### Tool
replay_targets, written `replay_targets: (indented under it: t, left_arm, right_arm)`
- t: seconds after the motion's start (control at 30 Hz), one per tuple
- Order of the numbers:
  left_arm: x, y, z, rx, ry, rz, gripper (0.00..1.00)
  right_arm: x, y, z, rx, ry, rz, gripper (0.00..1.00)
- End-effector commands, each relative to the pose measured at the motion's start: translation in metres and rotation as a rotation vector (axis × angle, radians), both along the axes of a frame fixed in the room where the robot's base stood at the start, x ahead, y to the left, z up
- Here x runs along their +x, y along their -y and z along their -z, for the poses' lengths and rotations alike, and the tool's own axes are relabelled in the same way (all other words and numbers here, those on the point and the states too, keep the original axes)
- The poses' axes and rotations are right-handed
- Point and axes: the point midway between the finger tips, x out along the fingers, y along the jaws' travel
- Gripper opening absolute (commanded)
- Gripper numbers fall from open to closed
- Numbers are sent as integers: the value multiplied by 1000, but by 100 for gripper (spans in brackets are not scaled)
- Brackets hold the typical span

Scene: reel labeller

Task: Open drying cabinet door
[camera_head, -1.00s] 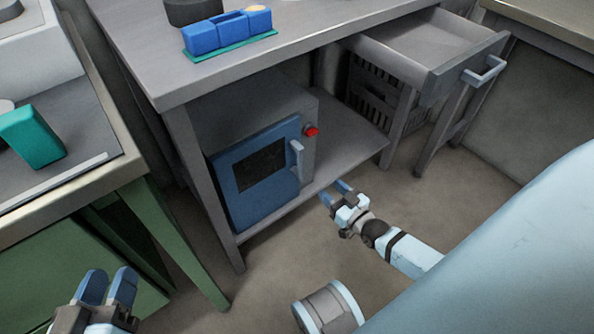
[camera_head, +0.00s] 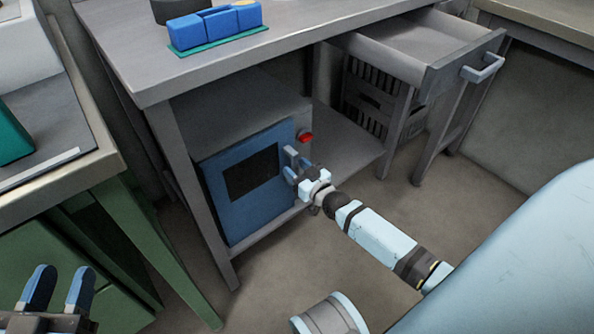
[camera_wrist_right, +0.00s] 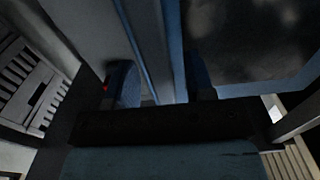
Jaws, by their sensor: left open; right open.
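The drying cabinet (camera_head: 250,105) stands on the low shelf under the grey table. Its blue door (camera_head: 222,192) with a dark window (camera_head: 253,172) looks shut. The light door handle (camera_head: 290,156) is at the door's right edge. My right gripper (camera_head: 290,167) is at the handle, its fingers open and around or just beside it; contact cannot be told. In the right wrist view its two blue fingers show with a pale upright bar (camera_wrist_right: 150,50) between them, and the dark window (camera_wrist_right: 250,40) to the right. My left gripper (camera_head: 58,290) is open and empty at the lower left.
A red button (camera_head: 305,137) sits on the cabinet's front, close to my right gripper. A drawer (camera_head: 440,55) stands open at the upper right, above a dark crate (camera_head: 368,100). A green bench (camera_head: 120,230) is at the left. The floor (camera_head: 290,265) in front is clear.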

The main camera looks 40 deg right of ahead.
Motion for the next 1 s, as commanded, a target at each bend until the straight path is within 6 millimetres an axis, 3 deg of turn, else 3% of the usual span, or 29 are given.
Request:
replay_targets:
  t: [0.13,0.33,0.67,1.0]
  left_arm:
    - [1,0,-3,-2,7,1,43]
    - [1,0,-4,-2,8,1,43]
    - [-1,0,-3,-4,-5,3,43]
    - [-6,3,-5,-44,-82,10,43]
  right_arm:
    - [0,0,0,0,0,0,47]
    - [-1,0,0,0,0,0,1]
    - [-3,-1,0,0,-1,0,0]
    - [-19,-5,-2,-1,-4,0,0]
